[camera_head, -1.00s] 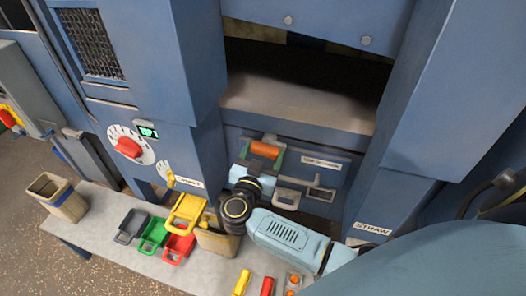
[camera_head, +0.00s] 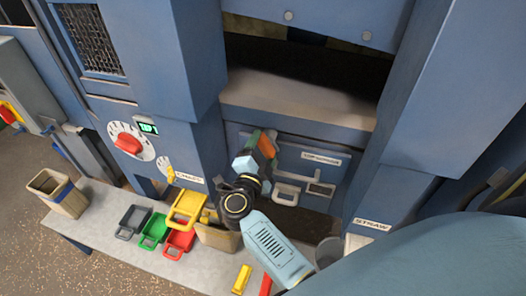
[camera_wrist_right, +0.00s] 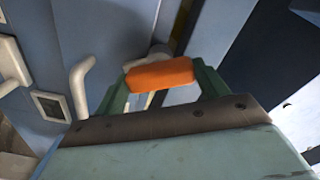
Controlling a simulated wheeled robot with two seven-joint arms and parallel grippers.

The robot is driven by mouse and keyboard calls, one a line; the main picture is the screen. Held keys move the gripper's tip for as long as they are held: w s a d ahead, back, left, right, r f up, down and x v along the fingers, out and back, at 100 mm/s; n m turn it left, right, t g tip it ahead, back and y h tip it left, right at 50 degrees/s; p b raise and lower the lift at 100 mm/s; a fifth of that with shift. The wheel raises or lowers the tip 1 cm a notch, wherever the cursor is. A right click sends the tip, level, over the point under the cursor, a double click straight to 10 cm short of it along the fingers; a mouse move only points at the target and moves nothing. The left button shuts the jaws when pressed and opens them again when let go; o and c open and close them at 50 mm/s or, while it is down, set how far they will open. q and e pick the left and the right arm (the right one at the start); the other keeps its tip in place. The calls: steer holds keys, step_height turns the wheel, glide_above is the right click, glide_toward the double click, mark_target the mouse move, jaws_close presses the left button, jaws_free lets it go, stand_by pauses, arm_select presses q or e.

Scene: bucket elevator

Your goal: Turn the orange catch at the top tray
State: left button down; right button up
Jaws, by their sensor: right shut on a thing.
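The orange catch (camera_head: 267,146) is on the blue front panel (camera_head: 330,171) below the wide opening. It stands steeply tilted in the head view. My right gripper (camera_head: 264,150) is at the catch, with its fingers on either side of it. In the right wrist view the orange catch (camera_wrist_right: 160,74) shows between the green fingers, and my right gripper (camera_wrist_right: 158,88) is shut on it. The catch's mounting is mostly hidden. My left gripper is not in view.
A pale handle (camera_head: 287,194) sits on the panel just right of my right wrist.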

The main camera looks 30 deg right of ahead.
steer(key=m+b, duration=0.2)
steer(key=m, duration=0.3)
steer(key=shift+f+m, duration=0.1)
steer(key=shift+m, duration=0.2)
stand_by(0.4)
steer(key=o, duration=1)
